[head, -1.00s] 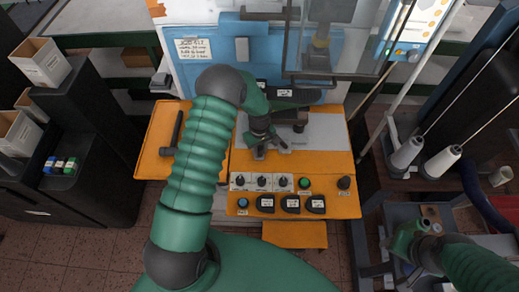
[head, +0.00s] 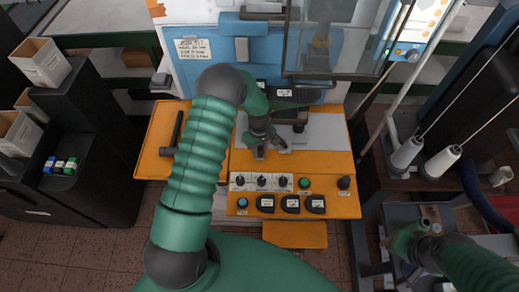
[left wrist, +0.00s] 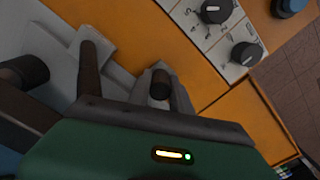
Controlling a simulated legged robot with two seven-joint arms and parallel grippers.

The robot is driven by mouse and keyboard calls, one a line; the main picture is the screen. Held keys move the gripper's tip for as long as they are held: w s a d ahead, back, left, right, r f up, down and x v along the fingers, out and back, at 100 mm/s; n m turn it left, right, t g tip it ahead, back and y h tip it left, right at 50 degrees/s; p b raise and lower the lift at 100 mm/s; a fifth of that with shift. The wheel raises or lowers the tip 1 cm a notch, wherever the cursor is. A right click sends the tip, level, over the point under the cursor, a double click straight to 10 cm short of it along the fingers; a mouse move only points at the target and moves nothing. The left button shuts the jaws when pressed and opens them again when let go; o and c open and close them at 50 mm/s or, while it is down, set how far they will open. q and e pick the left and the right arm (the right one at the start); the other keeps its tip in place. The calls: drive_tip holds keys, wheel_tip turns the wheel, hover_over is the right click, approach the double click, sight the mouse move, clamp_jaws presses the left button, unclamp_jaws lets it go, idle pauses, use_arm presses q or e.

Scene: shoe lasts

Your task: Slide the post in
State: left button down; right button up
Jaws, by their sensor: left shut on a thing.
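My left gripper (head: 265,150) is low over the grey plate of the orange machine, pointing down. It is shut on a slim dark piece that I take to be the post; the arm and fingers mostly hide it in the head view. In the left wrist view, the gripper (left wrist: 130,85) shows two pale grey fingers and a brown rod (left wrist: 90,70) beside the left one. I cannot tell whether the post sits in a hole. My right gripper (head: 408,242) is at the lower right, away from the machine; its jaws are unclear.
The orange machine table (head: 335,165) carries a front panel with knobs (head: 262,181) and a green button (head: 304,182). A clear guard (head: 340,45) hangs behind the plate. A dark handle (head: 175,132) lies left. White thread cones (head: 440,162) stand at right.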

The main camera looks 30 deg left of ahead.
use_arm(q)
drive_tip(key=shift+w+a+r, duration=0.1)
drive_tip(key=shift+w+r, duration=0.05)
drive_tip(key=shift+w, duration=0.05)
